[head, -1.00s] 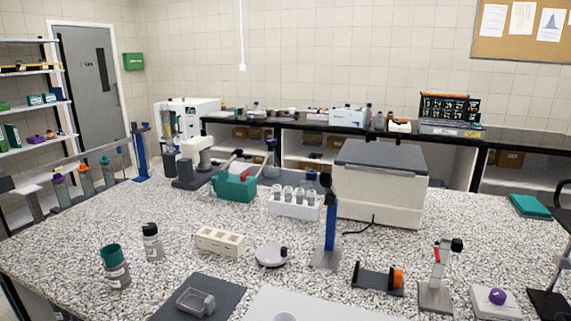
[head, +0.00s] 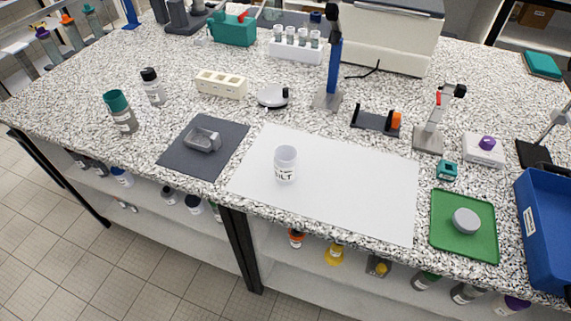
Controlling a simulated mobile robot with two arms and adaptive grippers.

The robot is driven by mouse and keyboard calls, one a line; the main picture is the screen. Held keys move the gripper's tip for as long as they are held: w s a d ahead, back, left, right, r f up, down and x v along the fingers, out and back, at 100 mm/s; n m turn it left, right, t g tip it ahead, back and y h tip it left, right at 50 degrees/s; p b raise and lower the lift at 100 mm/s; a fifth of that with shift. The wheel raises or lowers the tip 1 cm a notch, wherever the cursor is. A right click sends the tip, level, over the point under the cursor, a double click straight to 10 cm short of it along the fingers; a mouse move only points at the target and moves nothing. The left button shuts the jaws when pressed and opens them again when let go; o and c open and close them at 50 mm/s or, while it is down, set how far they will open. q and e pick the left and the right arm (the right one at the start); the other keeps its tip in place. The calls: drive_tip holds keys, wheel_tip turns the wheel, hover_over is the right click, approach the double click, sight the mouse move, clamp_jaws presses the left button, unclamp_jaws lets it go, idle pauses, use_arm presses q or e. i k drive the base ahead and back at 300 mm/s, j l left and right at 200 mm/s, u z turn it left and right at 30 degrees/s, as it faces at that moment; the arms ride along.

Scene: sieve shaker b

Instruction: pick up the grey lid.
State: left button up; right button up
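The grey lid (head: 466,220) is a small round disc. It lies flat on a green mat (head: 447,247) at the right front of the bench. A white jar (head: 286,164) with a dark-lettered label stands upright on a large white sheet (head: 350,200), left of the green mat. The jar's top looks uncovered. Neither of my grippers is in view, and nothing touches the lid.
A blue bin (head: 545,235) stands at the right edge, close beside the green mat. A small teal device (head: 447,170) sits just behind the mat. Most of the white sheet is clear.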

sight(466, 222)
drive_tip(key=z, duration=1.45)
drive_tip(key=u, duration=1.45)
drive_tip(key=z, duration=1)
